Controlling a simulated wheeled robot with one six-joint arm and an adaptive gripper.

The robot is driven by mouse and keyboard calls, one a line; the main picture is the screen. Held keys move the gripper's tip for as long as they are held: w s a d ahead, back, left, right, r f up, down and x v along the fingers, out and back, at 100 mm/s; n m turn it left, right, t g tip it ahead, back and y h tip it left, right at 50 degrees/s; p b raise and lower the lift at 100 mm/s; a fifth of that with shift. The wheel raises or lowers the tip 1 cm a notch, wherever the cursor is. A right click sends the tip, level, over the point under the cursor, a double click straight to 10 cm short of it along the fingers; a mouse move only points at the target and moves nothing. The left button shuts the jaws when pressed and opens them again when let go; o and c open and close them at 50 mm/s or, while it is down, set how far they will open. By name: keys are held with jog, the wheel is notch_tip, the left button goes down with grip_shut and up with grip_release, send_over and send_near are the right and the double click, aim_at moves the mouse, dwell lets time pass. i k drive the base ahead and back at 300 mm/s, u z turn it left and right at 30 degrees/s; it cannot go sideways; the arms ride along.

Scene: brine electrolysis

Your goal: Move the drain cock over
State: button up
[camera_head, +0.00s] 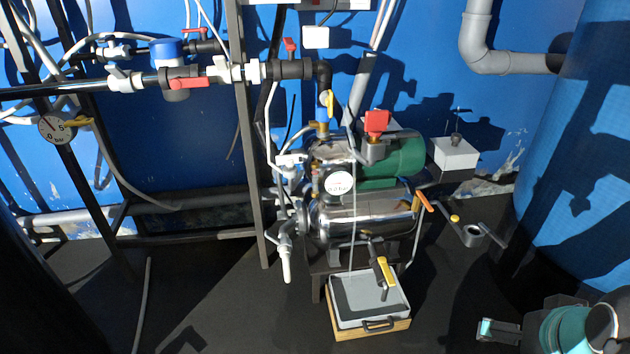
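A small tap with a yellow lever (386,270) hangs under the front of the shiny metal pump vessel (365,218). It looks like the drain cock. Its lever slopes down and to the right, and its spout points down over a grey tray (345,318). My gripper (485,328) shows at the bottom right, black with a pale teal tip. It is well to the right of the tap, apart from it and touching nothing that I can see. The angle hides whether its fingers are open or shut.
Other valves have red levers (190,82) on the pipe at upper left and an orange lever (424,202) right of the vessel. A large blue tank (590,150) stands at right. A post (247,150) rises left of the pump. Dark floor lies clear between tray and gripper.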

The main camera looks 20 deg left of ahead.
aim_at(382, 261)
jog(key=u, duration=0.5)
jog(key=k, duration=1.15)
jog(key=z, duration=0.45)
jog(key=i, duration=1.45)
jog(key=u, duration=0.45)
